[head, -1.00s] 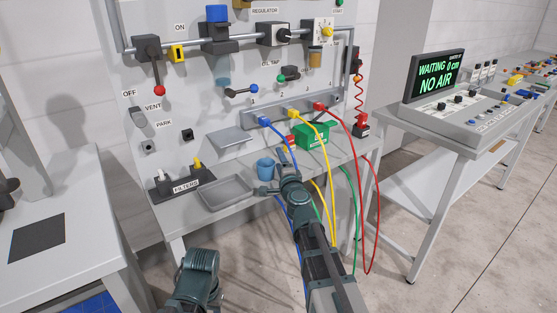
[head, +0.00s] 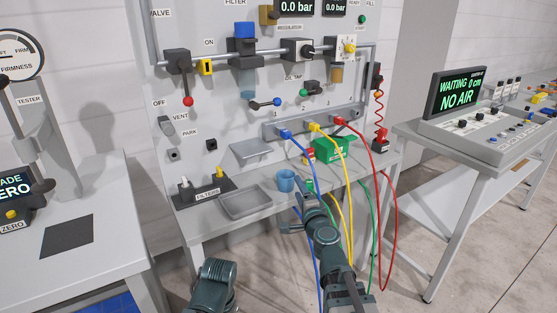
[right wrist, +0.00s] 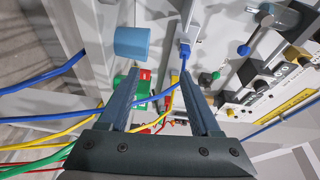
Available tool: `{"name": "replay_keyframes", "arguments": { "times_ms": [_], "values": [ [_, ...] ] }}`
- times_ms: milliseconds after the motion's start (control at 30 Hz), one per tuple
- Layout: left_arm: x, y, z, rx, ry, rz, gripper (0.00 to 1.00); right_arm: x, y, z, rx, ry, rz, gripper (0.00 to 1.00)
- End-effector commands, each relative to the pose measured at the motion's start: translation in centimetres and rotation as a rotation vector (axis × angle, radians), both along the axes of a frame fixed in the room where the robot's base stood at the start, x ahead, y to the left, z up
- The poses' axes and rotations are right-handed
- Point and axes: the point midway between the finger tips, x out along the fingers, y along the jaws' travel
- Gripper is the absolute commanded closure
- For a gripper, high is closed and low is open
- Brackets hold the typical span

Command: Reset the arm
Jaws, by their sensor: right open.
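My right gripper (head: 303,198) is in front of the air panel's shelf, just right of and below the blue cup (head: 286,180) in the head view. In the right wrist view its two fingers (right wrist: 159,75) are spread apart. No object is held between them; a blue hose (right wrist: 160,95) shows behind the gap. The cup (right wrist: 132,42) shows beyond the left fingertip. Part of my left arm shows at the bottom of the head view, but its gripper is out of view.
Blue, yellow (head: 349,195), red (head: 394,235) and green hoses hang close around my right arm. A grey tray (head: 268,211) and filter block (head: 230,185) sit on the shelf. A console (head: 497,130) reading "NO AIR" stands right; a tester table (head: 110,255) stands left.

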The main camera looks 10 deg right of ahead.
Motion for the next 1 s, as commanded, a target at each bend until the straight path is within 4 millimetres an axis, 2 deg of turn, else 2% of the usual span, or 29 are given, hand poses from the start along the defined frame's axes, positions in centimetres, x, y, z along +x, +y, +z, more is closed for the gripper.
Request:
{"name": "replay_keyframes", "arguments": {
  "times_ms": [33,167,200,267,300,400,467,533,600,700,833,1000],
  "values": [
    [0.0,0.0,1.7,0.0,0.0,0.0,0.5,-0.2,2.3,1.4,-0.053,0.01,0.068,0.36],
    [0.0,0.0,5.6,0.0,0.0,0.0,0.5,-2.0,10.7,2.7,-0.284,0.073,0.348,0.36],
    [0.0,0.0,6.9,0.0,0.0,0.0,0.5,-3.1,13.5,2.7,-0.371,0.107,0.451,0.36],
    [0.0,0.0,8.9,0.0,0.0,0.0,0.5,-5.3,17.1,2.0,-0.507,0.17,0.607,0.36],
    [0.0,0.0,10.1,0.0,0.0,0.0,0.5,-7.0,18.9,1.3,-0.597,0.219,0.707,0.36],
    [0.0,0.0,13.1,0.0,0.0,0.001,0.5,-11.8,21.7,-0.5,-0.818,0.369,0.935,0.36],
    [0.0,0.0,14.9,0.0,0.0,0.001,0.5,-14.7,22.0,-1.5,-0.947,0.475,1.053,0.36],
    [0.0,0.0,16.7,0.0,0.0,0.001,0.5,-17.9,21.3,-2.1,-1.084,0.606,1.165,0.36],
    [0.0,0.0,18.2,0.0,0.0,0.001,0.5,-20.7,20.0,-2.2,-1.203,0.738,1.247,0.36],
    [0.0,0.0,19.8,0.0,0.0,0.001,0.5,-23.6,17.8,-1.7,-1.332,0.906,1.317,0.36],
    [0.0,0.0,21.0,0.0,0.0,0.001,0.5,-25.8,15.6,-0.8,-1.434,1.06,1.353,0.36],
    [0.0,0.0,21.2,0.0,0.0,0.001,0.5,-26.7,14.5,-0.5,-1.477,1.136,1.36,0.36]
  ]
}}
